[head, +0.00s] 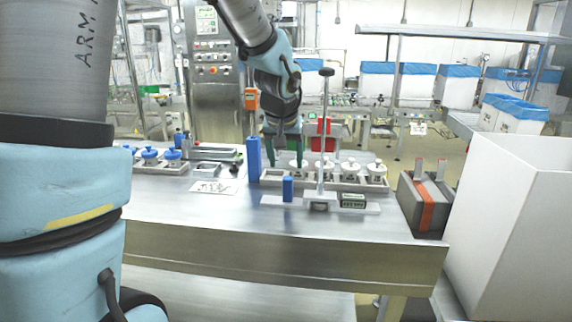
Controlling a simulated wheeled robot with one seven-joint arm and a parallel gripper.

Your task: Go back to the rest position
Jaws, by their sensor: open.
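My gripper (284,151) hangs pointing down over the back of the steel table (230,215). Its two dark green fingers are apart and I see nothing held between them. It is above the left end of a grey tray (375,185) with several white lidded pots (349,168) in a row. One pot shows partly behind or beside the right finger; I cannot tell whether they touch.
A thin upright post (324,110) with a dark knob stands right of my gripper. Blue blocks (253,158) stand left of it. Blue-knobbed pots (172,157) sit further left. A large white box (515,215) stands at the right. The table's front is clear.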

